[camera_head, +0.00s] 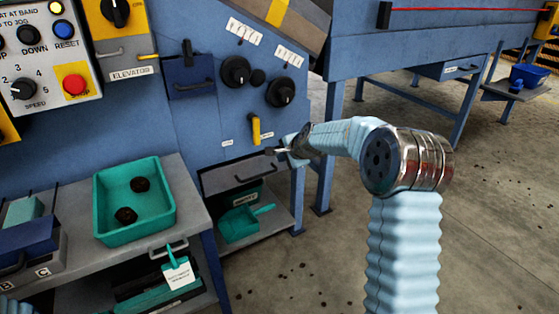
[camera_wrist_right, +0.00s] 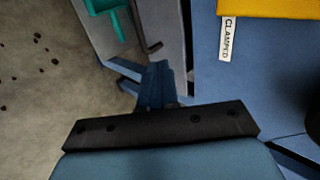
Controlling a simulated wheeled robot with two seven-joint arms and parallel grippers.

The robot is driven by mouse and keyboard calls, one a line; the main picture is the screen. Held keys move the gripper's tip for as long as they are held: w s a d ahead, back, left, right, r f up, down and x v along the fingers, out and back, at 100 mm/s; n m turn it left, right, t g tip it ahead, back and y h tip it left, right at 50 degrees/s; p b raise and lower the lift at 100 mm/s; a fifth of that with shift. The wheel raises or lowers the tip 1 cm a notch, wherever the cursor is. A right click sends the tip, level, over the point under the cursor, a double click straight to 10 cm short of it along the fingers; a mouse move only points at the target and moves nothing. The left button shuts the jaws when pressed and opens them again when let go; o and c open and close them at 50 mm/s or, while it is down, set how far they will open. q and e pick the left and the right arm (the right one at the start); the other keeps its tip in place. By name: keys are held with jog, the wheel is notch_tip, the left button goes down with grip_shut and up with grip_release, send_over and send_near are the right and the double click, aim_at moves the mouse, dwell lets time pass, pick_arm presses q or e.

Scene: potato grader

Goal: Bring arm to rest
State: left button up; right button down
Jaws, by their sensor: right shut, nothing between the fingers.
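My right arm (camera_head: 405,240) rises from the lower right in a pale blue sleeve, bends at a metal joint and reaches left toward the blue machine. My right gripper (camera_head: 272,151) is shut and empty, at the end of that arm. It is in front of the machine panel, just below the yellow lever (camera_head: 255,130); I cannot tell the exact gap. In the right wrist view the shut fingers (camera_wrist_right: 158,80) point away past a dark bracket. A yellow part (camera_wrist_right: 275,8) with a "CLAMPED" label (camera_wrist_right: 227,40) is to their right. My left gripper is not in view.
A green tray (camera_head: 168,215) with two dark round objects stands on the grey bench at left. Black knobs (camera_head: 236,71) and a control box (camera_head: 45,60) are on the machine. A dustpan (camera_head: 238,225) lies on a low shelf. The floor (camera_head: 500,210) at right is open.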

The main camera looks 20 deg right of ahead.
jog(key=v, duration=0.6)
jog(key=s+a+f+n+g+p, duration=0.1)
jog(key=s+a+f+n+g, duration=0.2)
jog(key=f, duration=0.5)
jog(key=s+a+f+n+y+p, duration=0.1)
jog(key=s+a+f+n, duration=0.1)
jog(key=s+a+f, duration=0.55)
jog(key=s+a+f+n+g+p, duration=0.1)
jog(key=s+a+f+n+g, duration=0.15)
jog(key=f, duration=0.65)
jog(key=s+a+f+n+g, duration=0.1)
jog(key=s+a+f+n, duration=0.1)
jog(key=s, duration=0.4)
jog(key=s+a+f+n+g+y+p, duration=0.1)
jog(key=s+a+f+n, duration=0.2)
jog(key=s+a, duration=0.2)
jog(key=s+a+f+n+g+y, duration=0.1)
jog(key=s+a+f+n, duration=0.1)
jog(key=s, duration=0.6)
jog(key=shift+s+a+f+n, duration=0.4)
jog(key=shift+a+f, duration=0.1)
jog(key=shift+a, duration=0.35)
